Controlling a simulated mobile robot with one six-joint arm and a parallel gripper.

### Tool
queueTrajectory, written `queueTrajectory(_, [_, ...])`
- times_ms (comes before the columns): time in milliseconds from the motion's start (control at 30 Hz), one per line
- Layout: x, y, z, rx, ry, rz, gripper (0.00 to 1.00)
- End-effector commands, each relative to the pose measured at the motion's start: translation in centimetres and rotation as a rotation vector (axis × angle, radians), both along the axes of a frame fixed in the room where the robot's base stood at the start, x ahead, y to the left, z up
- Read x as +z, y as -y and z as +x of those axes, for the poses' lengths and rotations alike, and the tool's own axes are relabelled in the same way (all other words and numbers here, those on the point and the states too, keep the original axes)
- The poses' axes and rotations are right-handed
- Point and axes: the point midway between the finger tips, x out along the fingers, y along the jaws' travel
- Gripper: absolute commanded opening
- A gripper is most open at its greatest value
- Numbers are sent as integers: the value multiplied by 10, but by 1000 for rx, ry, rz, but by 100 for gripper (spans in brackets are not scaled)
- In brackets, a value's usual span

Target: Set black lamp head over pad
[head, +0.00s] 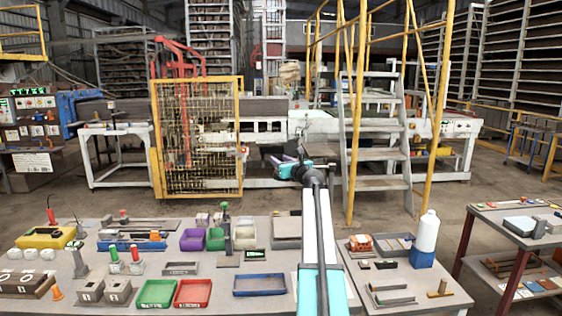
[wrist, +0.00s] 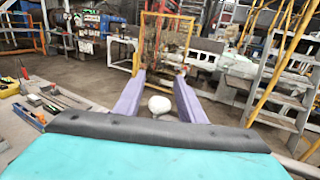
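My gripper (head: 274,160) is raised above the far edge of the work table, pointing away and a little left. In the wrist view its two purple fingers (wrist: 160,88) stand wide apart. A small white rounded thing (wrist: 159,104) shows between them near the palm; a gap shows on both sides, and I cannot tell its distance. No black lamp head is clearly recognisable in either view. A dark upright piece with a green top (head: 225,208) stands mid-table, but I cannot tell what it is. I cannot tell which thing is the pad.
The table (head: 222,304) holds several trays, among them a green tray (head: 156,293), a red tray (head: 193,293) and a blue tray (head: 260,285). A white bottle (head: 427,232) stands on the right. Beyond are a yellow mesh guard (head: 200,140) and metal stairs (head: 378,130).

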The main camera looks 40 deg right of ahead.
Motion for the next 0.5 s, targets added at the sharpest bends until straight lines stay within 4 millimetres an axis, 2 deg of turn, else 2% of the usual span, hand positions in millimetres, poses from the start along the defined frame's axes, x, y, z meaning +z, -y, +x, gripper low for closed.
queueTrajectory(133, [0, 0, 0, -1, 0, 0, 36])
queueTrajectory(367, [0, 1, -1, -1, 0, 0, 0])
queueTrajectory(500, [0, 1, -1, -1, 0, 0, 0])
